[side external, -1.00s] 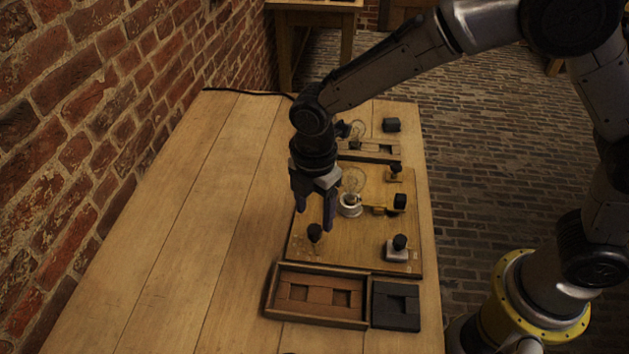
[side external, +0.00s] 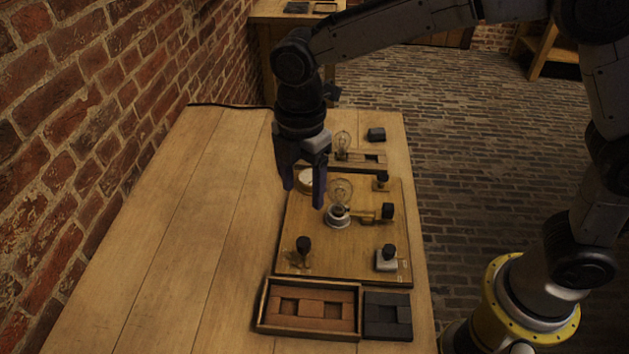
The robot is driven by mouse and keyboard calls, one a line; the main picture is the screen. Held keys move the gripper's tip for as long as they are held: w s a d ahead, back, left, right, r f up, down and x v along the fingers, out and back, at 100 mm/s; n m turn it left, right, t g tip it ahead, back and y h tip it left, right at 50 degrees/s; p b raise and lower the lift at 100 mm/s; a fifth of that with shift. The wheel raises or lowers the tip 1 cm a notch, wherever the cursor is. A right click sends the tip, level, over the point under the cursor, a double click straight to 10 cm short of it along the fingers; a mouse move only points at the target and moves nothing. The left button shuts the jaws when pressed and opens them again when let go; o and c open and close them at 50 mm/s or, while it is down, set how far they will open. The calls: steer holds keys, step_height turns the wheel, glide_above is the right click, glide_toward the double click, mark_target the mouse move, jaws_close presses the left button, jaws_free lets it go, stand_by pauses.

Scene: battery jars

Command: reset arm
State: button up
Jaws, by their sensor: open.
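My gripper (side external: 304,197) is open and empty, fingers pointing down. It hangs above the far left part of a wooden board (side external: 345,258) on the table. The board carries a glass bulb (side external: 341,191) in a white socket (side external: 337,217), to the right of the fingers. A black-knobbed post (side external: 303,246) stands at its near left and a black knob on a white base (side external: 387,258) at its near right. A round white piece (side external: 307,180) is partly hidden behind the fingers.
A wooden tray (side external: 262,312) with reddish-brown blocks lies at the near edge, beside a dark block set (side external: 388,316). A second bulb (side external: 342,142) and a dark block (side external: 376,134) are behind the board. The table's left side (side external: 190,220) is clear, up to a brick wall.

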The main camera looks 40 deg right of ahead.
steer(key=s+d+r+m+t, duration=0.2)
steer(key=s+d+r+m, duration=0.1)
steer(key=d+r, duration=0.35)
steer(key=s+d+r+m+t, duration=0.1)
steer(key=s+d+r+m, duration=0.1)
steer(key=d+r, duration=0.5)
steer(key=s+d+f+m+t, duration=0.1)
steer(key=s+d+f+m, duration=0.2)
steer(key=s+m, duration=0.4)
steer(key=s+d+f+m+t, duration=0.1)
steer(key=s+d+f+m, duration=0.2)
steer(key=s+d+m, duration=0.2)
steer(key=s+m, duration=0.2)
steer(key=m, duration=0.1)
steer(key=shift+s+d+t, duration=0.3)
steer(key=shift+s+d, duration=0.1)
